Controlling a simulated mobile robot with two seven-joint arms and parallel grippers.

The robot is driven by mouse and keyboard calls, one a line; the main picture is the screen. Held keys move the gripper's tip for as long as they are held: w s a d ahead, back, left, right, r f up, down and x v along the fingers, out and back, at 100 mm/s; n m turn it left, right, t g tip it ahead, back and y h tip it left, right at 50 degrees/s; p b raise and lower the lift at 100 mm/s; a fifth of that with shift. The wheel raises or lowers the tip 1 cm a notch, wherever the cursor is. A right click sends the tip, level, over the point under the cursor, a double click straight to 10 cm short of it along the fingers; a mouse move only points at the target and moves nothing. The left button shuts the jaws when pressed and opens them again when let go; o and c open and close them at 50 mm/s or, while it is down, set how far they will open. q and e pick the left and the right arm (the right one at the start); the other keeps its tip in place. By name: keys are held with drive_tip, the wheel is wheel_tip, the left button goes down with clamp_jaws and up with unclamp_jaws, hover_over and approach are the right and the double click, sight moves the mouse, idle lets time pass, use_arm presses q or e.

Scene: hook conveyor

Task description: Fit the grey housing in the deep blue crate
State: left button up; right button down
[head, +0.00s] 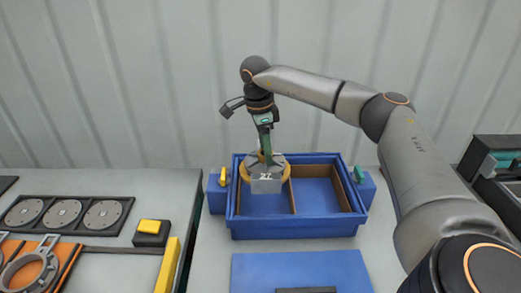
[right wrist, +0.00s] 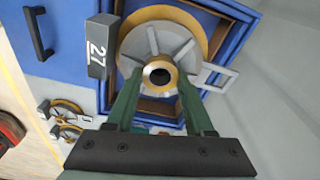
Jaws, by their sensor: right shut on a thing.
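The grey housing (head: 266,183) has a block marked 27 and an orange-yellow rim. It hangs over the left compartment of the deep blue crate (head: 295,229). My right gripper (head: 266,152) reaches down from above and is shut on the housing's hub. In the right wrist view the fingers of my right gripper (right wrist: 160,85) sit either side of the hub of the ribbed grey housing (right wrist: 150,42), with the crate's blue rim (right wrist: 238,42) behind it. I cannot tell whether the housing touches the crate floor. My left gripper is not in view.
The crate has a divider (head: 292,193) and an empty right compartment. Side blocks carry a yellow latch (head: 223,177) and a green latch (head: 358,174). A blue panel (head: 300,268) lies in front. A black tray of grey discs (head: 64,214) and a yellow bar (head: 169,264) are left.

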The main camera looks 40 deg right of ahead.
sight(265, 165)
drive_tip(key=shift+w+f, duration=0.1)
drive_tip(key=shift+f, duration=2.3)
drive_tip(key=shift+f, duration=0.35)
drive_tip(key=shift+f+b, duration=2.1)
drive_tip(key=shift+f, duration=2.25)
idle(0.4)
drive_tip(key=shift+c, duration=1)
unclamp_jaws()
